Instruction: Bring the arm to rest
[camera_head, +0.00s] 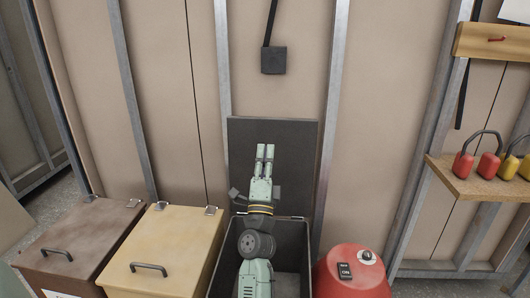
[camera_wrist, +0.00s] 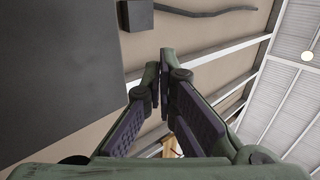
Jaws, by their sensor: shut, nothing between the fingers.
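My gripper (camera_head: 265,151) is at the end of my pale green arm, above an open dark box (camera_head: 296,243) in the head view. Its fingers point up, in front of the box's raised dark lid (camera_head: 243,137). In the wrist view the fingers of my gripper (camera_wrist: 159,75) come together at the tips, with nothing between them. The dark lid (camera_wrist: 60,75) fills the left of the wrist view. My arm hides part of the box's inside.
A brown box (camera_head: 75,240) and a tan box (camera_head: 172,250), both closed, stand on the left. A red rounded container (camera_head: 345,282) stands close on the right. A shelf (camera_head: 480,183) with red and yellow padlocks is on the right wall. A dark box (camera_head: 273,60) hangs on the wall above.

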